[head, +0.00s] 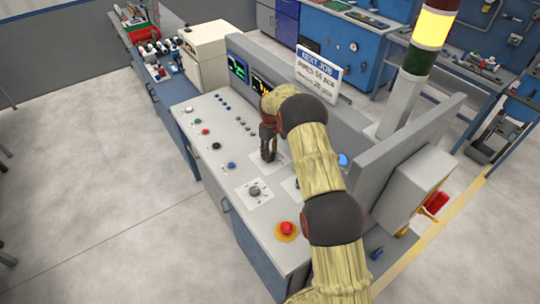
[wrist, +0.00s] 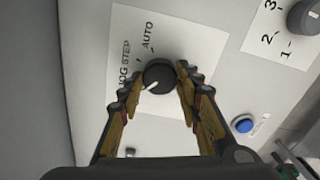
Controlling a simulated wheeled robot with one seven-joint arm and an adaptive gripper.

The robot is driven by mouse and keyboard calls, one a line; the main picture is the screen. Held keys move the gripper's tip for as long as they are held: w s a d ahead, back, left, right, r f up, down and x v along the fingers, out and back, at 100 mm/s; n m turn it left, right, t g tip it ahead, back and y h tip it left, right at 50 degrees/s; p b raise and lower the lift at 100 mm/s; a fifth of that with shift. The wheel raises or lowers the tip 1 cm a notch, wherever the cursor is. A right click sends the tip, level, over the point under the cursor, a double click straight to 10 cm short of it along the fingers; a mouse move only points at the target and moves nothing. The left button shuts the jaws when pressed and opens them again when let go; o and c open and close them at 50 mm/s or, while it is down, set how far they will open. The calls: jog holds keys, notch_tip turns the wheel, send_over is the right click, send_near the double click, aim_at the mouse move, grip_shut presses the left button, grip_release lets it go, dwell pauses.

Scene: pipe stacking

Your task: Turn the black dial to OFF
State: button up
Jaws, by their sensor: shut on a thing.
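The black dial (wrist: 158,73) sits on a white label plate (wrist: 205,45) in the wrist view. JOG, STEP and AUTO are readable on the plate; I see no OFF label, and the plate's lower part is partly covered by my fingers. The dial's white mark points to the lower left in that view. My gripper (wrist: 160,80) is shut on the dial, one finger on each side. In the head view my gripper (head: 268,156) points down at the console top, and it hides the dial there.
A second knob (wrist: 304,17) marked 1, 2, 3 and a blue button (wrist: 243,125) are near my fingers. The console (head: 215,128) also carries a grey knob (head: 254,191), a red emergency button (head: 287,229) and several small buttons. A raised screen panel (head: 262,85) stands behind.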

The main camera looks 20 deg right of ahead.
jog(key=shift+n, duration=1.1)
jog(key=shift+b, duration=0.3)
jog(key=o, duration=1.2)
jog(key=shift+c, duration=0.2)
notch_tip(320, 180, up, 12)
jog(key=shift+w, duration=0.1)
